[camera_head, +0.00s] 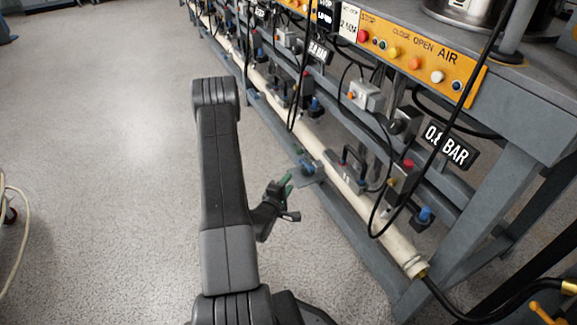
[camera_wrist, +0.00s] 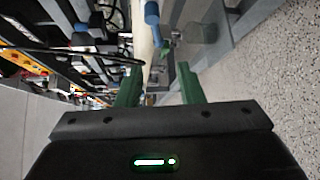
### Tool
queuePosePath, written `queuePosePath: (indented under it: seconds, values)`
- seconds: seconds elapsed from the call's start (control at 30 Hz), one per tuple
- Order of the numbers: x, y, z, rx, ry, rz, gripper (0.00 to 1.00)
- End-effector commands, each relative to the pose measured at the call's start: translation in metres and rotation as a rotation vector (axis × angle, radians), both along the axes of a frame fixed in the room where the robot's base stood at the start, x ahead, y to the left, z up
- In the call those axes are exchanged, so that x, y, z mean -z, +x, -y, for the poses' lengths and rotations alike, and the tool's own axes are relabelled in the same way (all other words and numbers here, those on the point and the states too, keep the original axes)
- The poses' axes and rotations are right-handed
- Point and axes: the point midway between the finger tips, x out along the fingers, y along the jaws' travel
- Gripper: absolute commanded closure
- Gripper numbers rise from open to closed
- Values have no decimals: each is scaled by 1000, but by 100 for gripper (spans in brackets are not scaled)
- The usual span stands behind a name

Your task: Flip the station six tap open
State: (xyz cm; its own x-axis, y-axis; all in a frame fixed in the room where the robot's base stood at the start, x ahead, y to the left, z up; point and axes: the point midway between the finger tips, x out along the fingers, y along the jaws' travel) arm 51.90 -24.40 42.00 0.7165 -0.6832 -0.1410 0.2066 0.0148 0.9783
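A blue-handled tap (camera_wrist: 153,24) shows beyond my fingertips in the wrist view, beside the cream pipe (camera_wrist: 139,42). In the head view a blue tap (camera_head: 307,167) sits low by the pipe, just past my gripper (camera_head: 287,187). These appear to be the same tap; no station number is readable on it. My gripper (camera_wrist: 160,68) has two green fingers standing apart, with nothing held between them. The tap is ahead of the fingertips and looks apart from them. Other blue-handled parts (camera_head: 424,217) sit along the bench; I cannot tell which station each belongs to.
The grey bench frame (camera_head: 521,190) runs along the right, with black cables (camera_head: 376,190) hanging before it. An orange button panel (camera_head: 420,58) and 0.8 BAR sign (camera_head: 447,146) are on it. The speckled floor (camera_head: 110,120) at left is largely clear.

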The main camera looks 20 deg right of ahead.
Motion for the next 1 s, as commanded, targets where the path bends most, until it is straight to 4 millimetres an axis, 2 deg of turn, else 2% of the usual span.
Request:
queuePosePath:
  seconds: [0.03, 0.13, 0.33, 0.47, 0.8, 1.0]
  values:
    - [9, -6, 5, 22, -64, -9, 66]
    - [13, -15, 11, 56, -166, -23, 66]
    - [13, -16, 19, 81, -230, -32, 66]
    - [13, -4, 33, 81, -228, -28, 66]
    - [14, 44, 87, 79, -227, -27, 66]
    - [14, 63, 108, 77, -226, -30, 66]
